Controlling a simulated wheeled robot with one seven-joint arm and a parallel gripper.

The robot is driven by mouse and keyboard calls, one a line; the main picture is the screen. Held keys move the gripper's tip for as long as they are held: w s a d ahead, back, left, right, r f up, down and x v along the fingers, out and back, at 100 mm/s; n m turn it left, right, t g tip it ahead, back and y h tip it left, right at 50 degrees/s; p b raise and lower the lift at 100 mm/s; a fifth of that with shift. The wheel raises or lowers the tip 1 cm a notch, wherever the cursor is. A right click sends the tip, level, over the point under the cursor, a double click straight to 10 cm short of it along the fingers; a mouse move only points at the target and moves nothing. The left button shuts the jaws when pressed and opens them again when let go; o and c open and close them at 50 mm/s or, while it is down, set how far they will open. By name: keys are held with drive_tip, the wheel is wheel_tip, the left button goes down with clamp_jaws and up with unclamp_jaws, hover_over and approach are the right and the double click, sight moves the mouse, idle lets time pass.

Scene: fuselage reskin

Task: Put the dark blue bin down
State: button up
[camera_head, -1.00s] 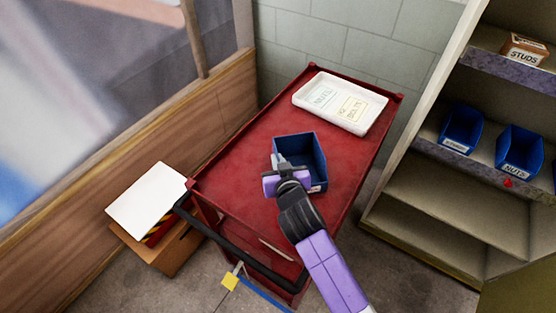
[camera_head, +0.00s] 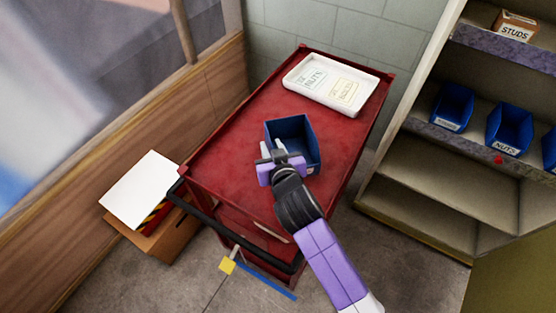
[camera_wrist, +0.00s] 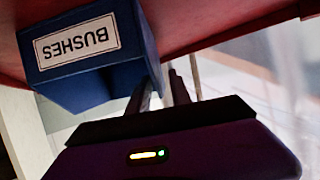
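The dark blue bin (camera_head: 300,150) sits upright on the red cart's top (camera_head: 225,150), in front of the white tray. It looks level; its underside contact is not clearly visible. The wrist view shows the bin (camera_wrist: 95,85) upside down, with a white BUSHES label (camera_wrist: 77,43). My gripper (camera_head: 272,147) is at the bin's near left wall. Its two fingers (camera_wrist: 163,92) stand apart, with a visible gap between their tips, close to the bin's edge. Whether either finger touches the wall is hard to tell.
The white tray (camera_head: 367,101) with labelled areas lies at the cart's far end. The cart's left side is clear. A shelf at right holds blue bins (camera_head: 510,130) and a STUDS box (camera_head: 516,26). A carton (camera_head: 160,235) with a white sheet stands left of the cart.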

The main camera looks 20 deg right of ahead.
drive_tip(key=b+v, duration=0.1)
drive_tip(key=v, duration=0.9)
drive_tip(key=shift+f, duration=0.1)
drive_tip(key=shift+n+y, duration=0.3)
drive_tip(key=shift+y, duration=0.2)
drive_tip(key=s+f, duration=0.1)
drive_tip(key=s, duration=0.2)
drive_tip(key=s+f, duration=0.1)
drive_tip(key=s, duration=0.1)
drive_tip(key=shift+s+a+f, duration=0.2)
drive_tip(key=shift+s+f, duration=0.1)
drive_tip(key=shift+f, duration=0.1)
drive_tip(key=shift+n+y, duration=0.3)
drive_tip(key=shift+y, duration=0.3)
drive_tip(key=s, duration=0.6)
drive_tip(key=s+f, duration=0.1)
drive_tip(key=s, duration=0.3)
drive_tip(key=shift+f, duration=0.1)
drive_tip(key=s+d+r, duration=0.2)
drive_tip(key=s+r, duration=0.2)
drive_tip(key=s, duration=0.4)
drive_tip(key=s+d+r+t, duration=0.1)
drive_tip(key=s+d+r, duration=0.1)
drive_tip(key=s, duration=0.6)
drive_tip(key=shift+s+r+n, duration=0.2)
drive_tip(key=shift+r+n, duration=0.1)
drive_tip(key=shift+r, duration=0.55)
drive_tip(key=shift+d, duration=0.2)
